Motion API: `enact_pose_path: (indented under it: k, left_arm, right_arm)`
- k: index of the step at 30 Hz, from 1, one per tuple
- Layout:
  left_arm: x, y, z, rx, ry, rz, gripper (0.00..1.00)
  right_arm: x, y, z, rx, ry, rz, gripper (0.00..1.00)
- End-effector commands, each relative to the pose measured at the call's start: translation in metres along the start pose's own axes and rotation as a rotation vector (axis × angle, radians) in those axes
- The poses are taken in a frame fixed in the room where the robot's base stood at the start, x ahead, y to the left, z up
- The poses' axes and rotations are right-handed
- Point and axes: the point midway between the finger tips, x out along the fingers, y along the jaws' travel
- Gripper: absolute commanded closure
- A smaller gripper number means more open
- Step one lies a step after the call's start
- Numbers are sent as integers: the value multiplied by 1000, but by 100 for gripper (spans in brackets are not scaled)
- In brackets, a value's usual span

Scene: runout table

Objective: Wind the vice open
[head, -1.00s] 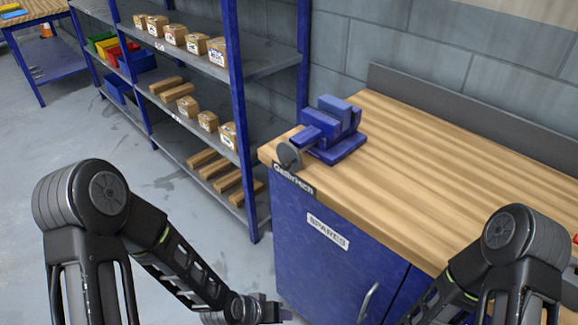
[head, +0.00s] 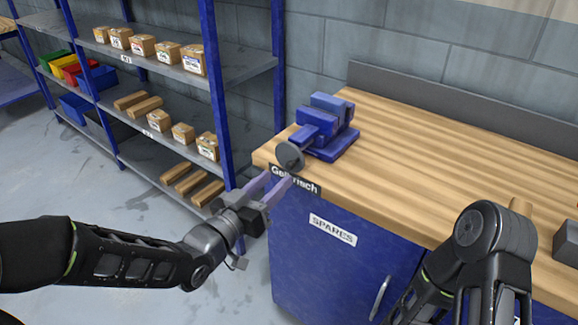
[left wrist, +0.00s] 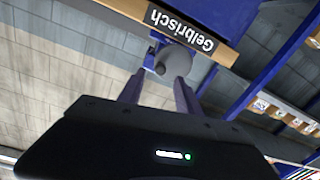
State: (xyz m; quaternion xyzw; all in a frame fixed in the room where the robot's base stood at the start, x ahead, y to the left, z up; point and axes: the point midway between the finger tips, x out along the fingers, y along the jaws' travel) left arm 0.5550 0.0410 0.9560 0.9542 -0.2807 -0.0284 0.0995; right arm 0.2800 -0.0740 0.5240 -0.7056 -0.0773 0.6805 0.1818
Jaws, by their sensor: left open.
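The blue vice (head: 326,127) stands on the left corner of the wooden bench top. Its round grey handwheel (head: 290,156) faces the bench's left front edge; in the left wrist view the wheel (left wrist: 201,66) shows just beyond my fingers, with a rounded grey knob in front. My left gripper (head: 278,184) is open, its two fingers pointing up at the handwheel from just below and in front. In the left wrist view its fingertips (left wrist: 156,84) lie either side of the knob; I cannot tell whether they touch. My right gripper is out of view; only my right arm shows.
The wooden bench (head: 430,170) has a blue cabinet below with a SPARES label (head: 333,230). Blue shelving (head: 222,100) with boxes and wooden blocks stands left, close to my left gripper. A grey block (head: 566,240) lies at the right. The bench middle is clear.

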Motion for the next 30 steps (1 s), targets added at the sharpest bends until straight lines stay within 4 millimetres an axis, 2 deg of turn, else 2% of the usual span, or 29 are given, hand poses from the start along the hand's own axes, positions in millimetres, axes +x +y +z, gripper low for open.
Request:
enact_pose_path:
  k: [9,15,24,30]
  left_arm:
    - [47,1,0,-2,-2,1,59]
    - [67,0,1,-1,-2,-1,59]
    - [70,0,1,-1,-1,-1,59]
    - [70,0,1,-1,-1,-1,75]
  right_arm:
    - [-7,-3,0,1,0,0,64]
    - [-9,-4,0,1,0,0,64]
    - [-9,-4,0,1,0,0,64]
    - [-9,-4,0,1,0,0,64]
